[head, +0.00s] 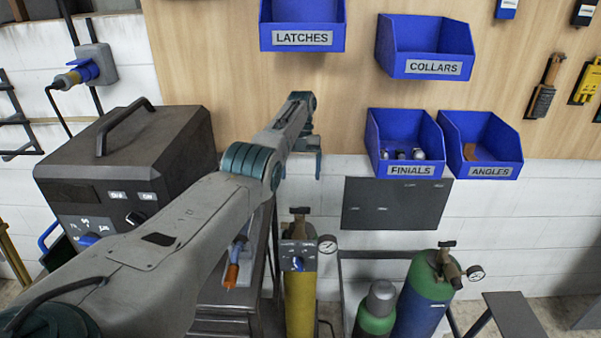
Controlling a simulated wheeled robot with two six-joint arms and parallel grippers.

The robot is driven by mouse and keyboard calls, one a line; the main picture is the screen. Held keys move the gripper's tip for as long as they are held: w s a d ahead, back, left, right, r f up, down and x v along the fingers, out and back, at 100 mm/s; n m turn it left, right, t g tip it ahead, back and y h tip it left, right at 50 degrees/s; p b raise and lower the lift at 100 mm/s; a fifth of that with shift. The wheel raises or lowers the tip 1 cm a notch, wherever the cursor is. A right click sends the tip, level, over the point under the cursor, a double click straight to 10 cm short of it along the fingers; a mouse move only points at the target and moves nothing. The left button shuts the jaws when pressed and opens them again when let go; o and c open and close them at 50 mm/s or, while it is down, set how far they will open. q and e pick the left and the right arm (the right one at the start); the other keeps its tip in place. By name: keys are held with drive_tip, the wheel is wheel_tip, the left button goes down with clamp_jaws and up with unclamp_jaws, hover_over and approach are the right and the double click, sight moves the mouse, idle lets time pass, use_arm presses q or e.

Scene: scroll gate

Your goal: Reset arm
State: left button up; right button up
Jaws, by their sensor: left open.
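My left arm comes in from the lower left and reaches toward the middle of the head view. Its gripper (318,160) is at the far end, in front of the white wall below the LATCHES bin. The gripper is seen from behind and partly hidden by its own wrist. It is open, and I see nothing held in it. My right gripper does not show.
Blue bins hang on the wooden board: LATCHES (303,38), COLLARS (433,68), FINIALS (408,170) and ANGLES (490,171). A dark welding machine (170,150) stands left. A yellow cylinder (300,295) and green-topped cylinders (421,300) stand below.

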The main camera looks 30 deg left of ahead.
use_arm(q)
drive_tip(key=shift+w+a+r, duration=0.1)
drive_tip(key=shift+r, duration=0.3)
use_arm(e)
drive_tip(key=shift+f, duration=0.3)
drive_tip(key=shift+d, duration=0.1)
